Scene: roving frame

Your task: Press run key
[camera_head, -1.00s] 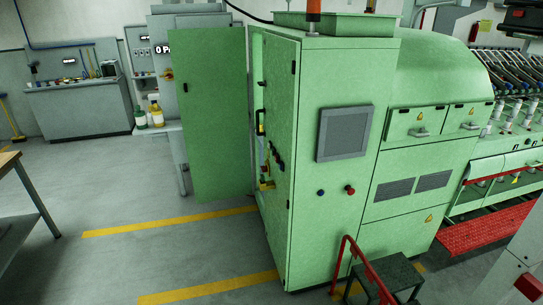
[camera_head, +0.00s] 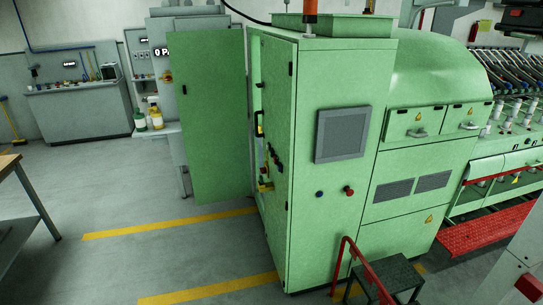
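A tall green machine cabinet (camera_head: 328,225) stands in the middle of the view. Its front has a grey screen panel (camera_head: 342,134), with a dark blue button (camera_head: 319,194) and a red knob (camera_head: 349,191) below it. No label reading "run" can be made out on any of these. The cabinet's left side door (camera_head: 208,125) is open. Small red and yellow parts (camera_head: 266,180) show along the opening, too small to identify. Neither of my grippers is in view.
A red handrail (camera_head: 362,270) and a dark step (camera_head: 397,275) stand at the cabinet's front. A table (camera_head: 12,170) edges in at left. A grey control bench (camera_head: 80,100) is at the back left. Yellow lines (camera_head: 170,224) mark the floor, and the floor at left centre is clear.

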